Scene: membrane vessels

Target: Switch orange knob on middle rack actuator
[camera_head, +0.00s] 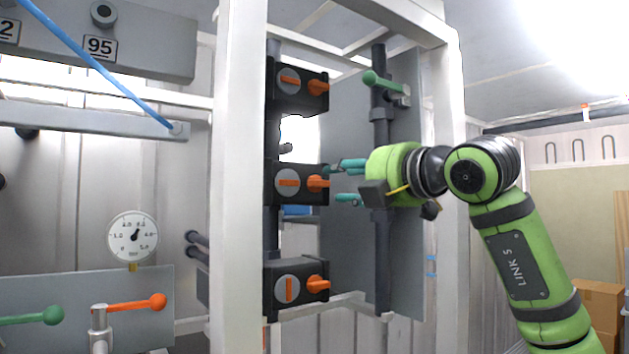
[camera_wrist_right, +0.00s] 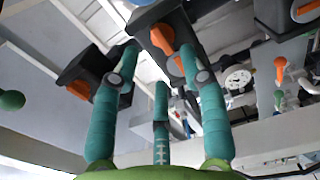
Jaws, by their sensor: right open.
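The middle rack actuator (camera_head: 288,197) is a black box with a round grey face crossed by an orange bar, in the middle of a column of three. Its orange knob (camera_head: 318,183) sticks out to the right. My right gripper (camera_head: 339,182) has teal fingers and is open, just right of this knob, with fingers above and below its level. In the right wrist view, an orange knob (camera_wrist_right: 161,39) on a black actuator shows beyond and between the spread fingers (camera_wrist_right: 158,62). I cannot tell whether any finger touches it. My left gripper is not in view.
Similar actuators sit above (camera_head: 287,98) and below (camera_head: 283,301), each with an orange knob. A white post (camera_head: 236,180) stands left of the column. A dark vertical pipe with a green-handled valve (camera_head: 385,82) stands close to my right gripper. A gauge (camera_head: 132,237) is at left.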

